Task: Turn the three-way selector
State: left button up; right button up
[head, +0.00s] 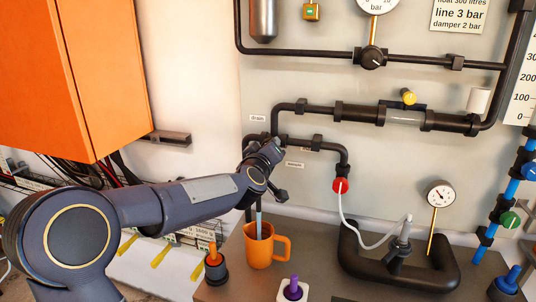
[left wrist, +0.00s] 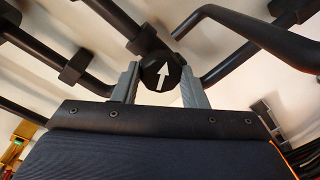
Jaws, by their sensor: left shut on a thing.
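The three-way selector (left wrist: 149,75) is a dark knob with a white arrow, seen in the left wrist view at a junction of black pipes. The arrow points up and slightly right in that view. My left gripper (left wrist: 161,86) has its two grey fingers on either side of the knob and is shut on it. In the head view my left gripper (head: 270,152) reaches the pipe junction on the wall panel, and it hides the selector there. My right gripper is not in view.
Black pipes (head: 313,110) run around the junction, with small labels nearby. An orange mug (head: 266,250) stands on the bench below my left wrist. A red fitting (head: 340,185) with a pale hose and a gauge (head: 440,194) are to the right. An orange cabinet (head: 85,70) is at left.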

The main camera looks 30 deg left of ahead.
pick_arm(q)
jog(key=n+b, duration=0.2)
jog(key=n, duration=0.4)
jog(key=shift+a+f+h, duration=0.1)
jog(key=shift+h, duration=0.3)
jog(key=n+b, duration=0.2)
jog(key=n, duration=0.2)
jog(key=shift+n, duration=0.3)
jog(key=shift+h, duration=0.4)
jog(key=o, duration=1)
jog(key=shift+a, duration=0.1)
jog(key=shift+c, duration=0.2)
jog(key=shift+s, duration=0.15)
jog(key=v, duration=0.7)
jog(key=shift+s, duration=0.3)
